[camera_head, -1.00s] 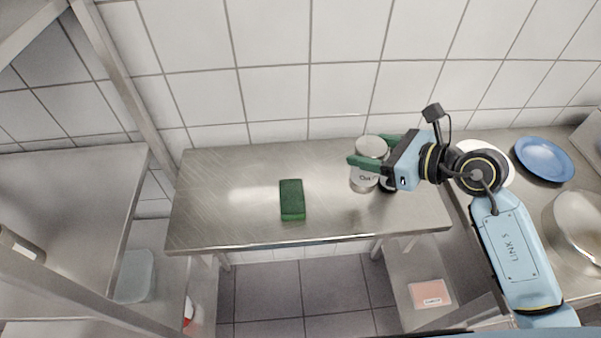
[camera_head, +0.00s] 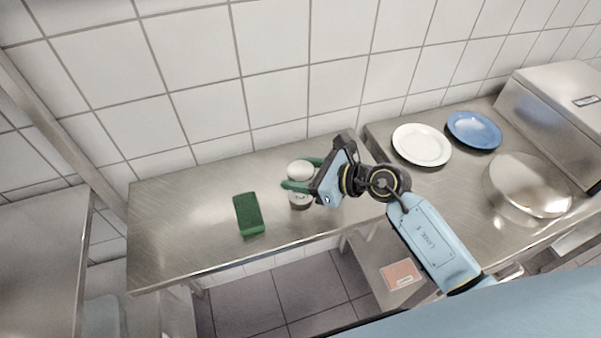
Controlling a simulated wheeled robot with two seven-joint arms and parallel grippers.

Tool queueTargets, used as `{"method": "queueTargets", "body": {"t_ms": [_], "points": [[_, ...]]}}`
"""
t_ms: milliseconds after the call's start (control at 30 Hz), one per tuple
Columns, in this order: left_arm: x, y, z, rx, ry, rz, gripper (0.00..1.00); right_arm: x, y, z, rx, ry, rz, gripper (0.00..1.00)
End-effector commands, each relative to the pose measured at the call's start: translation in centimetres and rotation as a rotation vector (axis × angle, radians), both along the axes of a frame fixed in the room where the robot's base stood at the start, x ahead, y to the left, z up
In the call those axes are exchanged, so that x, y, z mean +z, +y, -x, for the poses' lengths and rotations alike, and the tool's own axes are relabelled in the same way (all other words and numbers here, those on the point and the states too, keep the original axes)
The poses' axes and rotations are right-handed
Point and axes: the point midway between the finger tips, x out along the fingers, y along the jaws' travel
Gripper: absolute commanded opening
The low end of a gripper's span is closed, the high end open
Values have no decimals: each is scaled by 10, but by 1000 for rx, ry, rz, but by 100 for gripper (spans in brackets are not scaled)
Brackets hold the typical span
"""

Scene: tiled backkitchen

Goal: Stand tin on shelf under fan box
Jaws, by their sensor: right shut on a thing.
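My right gripper (camera_head: 306,174) is shut on a pale, silvery tin (camera_head: 300,199). Its green fingers are on either side of the tin, whose whitish top (camera_head: 299,169) shows between them. The tin is upright, over the right part of the steel table (camera_head: 175,218); I cannot tell whether its base touches the table. No fan box can be made out, nor a shelf clearly under one. My left gripper is not in view.
A green sponge (camera_head: 248,213) lies on the table left of the tin. To the right, a counter holds a white plate (camera_head: 422,145), a blue plate (camera_head: 474,130), a round metal lid or bowl (camera_head: 527,184) and a steel appliance (camera_head: 550,115). A pink labelled item (camera_head: 402,273) lies lower down.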

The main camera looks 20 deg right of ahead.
Motion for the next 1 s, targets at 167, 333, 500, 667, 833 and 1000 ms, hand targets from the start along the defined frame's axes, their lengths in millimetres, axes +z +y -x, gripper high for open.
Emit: {"method": "queueTargets", "body": {"t_ms": [167,333,500,667,833,1000], "points": [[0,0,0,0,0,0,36,2,0,-1,-1,-3,-1,20],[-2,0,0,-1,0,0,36,-2,0,0,0,-1,0,59],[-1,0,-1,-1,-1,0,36,-2,0,0,0,-1,1,75],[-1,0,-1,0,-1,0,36,-2,0,0,0,-1,1,75],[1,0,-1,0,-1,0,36,2,-2,1,-1,0,2,75],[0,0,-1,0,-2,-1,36,11,-21,19,1,-1,6,75]]}}
